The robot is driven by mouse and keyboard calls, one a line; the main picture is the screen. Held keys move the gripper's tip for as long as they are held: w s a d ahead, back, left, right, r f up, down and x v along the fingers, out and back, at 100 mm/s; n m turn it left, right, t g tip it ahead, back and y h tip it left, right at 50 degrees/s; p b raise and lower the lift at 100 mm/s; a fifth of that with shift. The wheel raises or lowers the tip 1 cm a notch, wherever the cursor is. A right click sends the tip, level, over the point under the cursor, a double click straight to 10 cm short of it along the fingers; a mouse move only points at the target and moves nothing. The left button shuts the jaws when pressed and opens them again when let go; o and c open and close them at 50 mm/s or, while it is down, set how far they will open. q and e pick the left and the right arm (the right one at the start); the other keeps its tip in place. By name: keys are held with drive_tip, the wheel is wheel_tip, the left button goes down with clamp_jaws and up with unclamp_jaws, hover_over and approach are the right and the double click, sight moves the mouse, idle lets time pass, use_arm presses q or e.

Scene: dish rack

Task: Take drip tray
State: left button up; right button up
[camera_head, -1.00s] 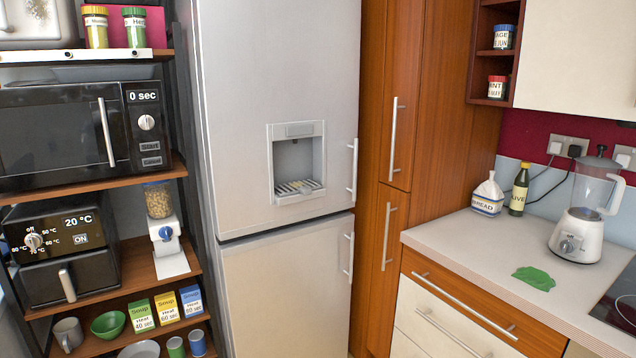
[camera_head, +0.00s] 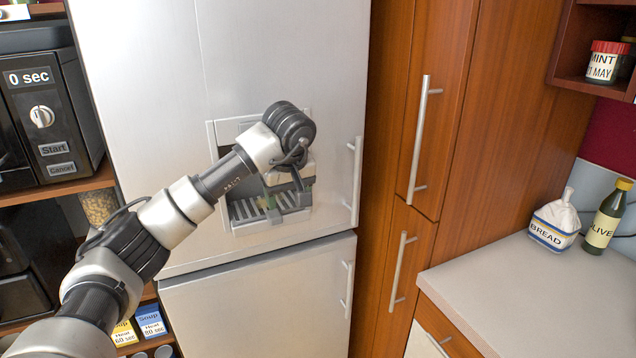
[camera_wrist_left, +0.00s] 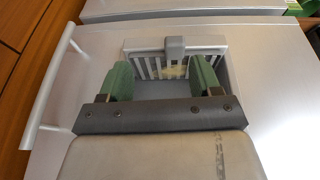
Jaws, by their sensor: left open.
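The drip tray (camera_head: 250,206) is a light slatted grille at the bottom of the dispenser recess in the fridge door. It also shows in the left wrist view (camera_wrist_left: 152,66), beyond my fingers, with a small yellowish patch on it. My left gripper (camera_head: 283,192) is at the recess, in front of the tray, and its wrist hides part of it in the head view. In the left wrist view the two green fingers (camera_wrist_left: 162,82) are spread apart with nothing between them. The tray is seated in the recess. My right gripper is not in view.
The fridge (camera_head: 260,300) has vertical handles on its right edge, one near the recess (camera_head: 354,180). Shelves with a microwave (camera_head: 45,115) stand at left. A wooden cabinet (camera_head: 440,110) and a counter (camera_head: 520,270) with a bread bag (camera_head: 556,222) are at right.

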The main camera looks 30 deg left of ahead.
sight(274, 214)
use_arm(q)
drive_tip(key=shift+y, duration=0.5)
drive_tip(key=a+f+p, duration=0.1)
drive_tip(key=f, duration=0.1)
drive_tip(key=w+a+f+p, duration=0.1)
drive_tip(key=a+f, duration=0.1)
drive_tip(key=a+f+p, duration=0.1)
drive_tip(key=shift+w+a+f, duration=0.3)
drive_tip(key=shift+f, duration=0.1)
drive_tip(key=shift+w+a+f, duration=0.15)
drive_tip(key=shift+a+f, duration=0.05)
drive_tip(key=shift+f, duration=0.4)
drive_tip(key=shift+c, duration=0.7)
drive_tip(key=c, duration=0.9)
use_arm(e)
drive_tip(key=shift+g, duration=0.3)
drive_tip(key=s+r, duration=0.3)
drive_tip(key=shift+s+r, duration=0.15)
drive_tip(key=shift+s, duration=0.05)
